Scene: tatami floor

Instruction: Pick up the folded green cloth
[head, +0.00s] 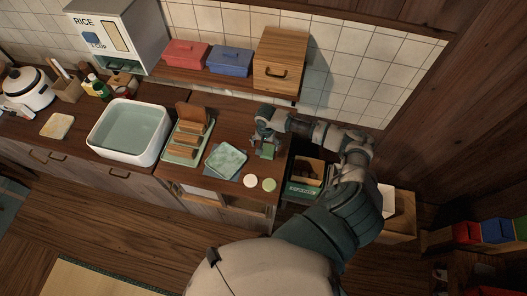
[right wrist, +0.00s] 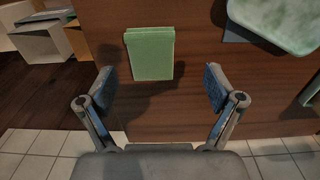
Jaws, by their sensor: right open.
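The folded green cloth (head: 267,151) is a small green block on the wooden counter, near its right end. In the right wrist view the cloth (right wrist: 150,55) lies flat, a neat rectangle with a folded edge, just beyond and between the fingertips. My right gripper (head: 258,140) is above the counter beside the cloth. In the right wrist view the gripper (right wrist: 160,88) is open and empty, with a finger on each side and clear space between them. My left gripper is not in view.
Two small round pieces (head: 259,183) lie toward the front edge. A wooden box (head: 279,59) stands on the shelf behind; a tiled wall rises there.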

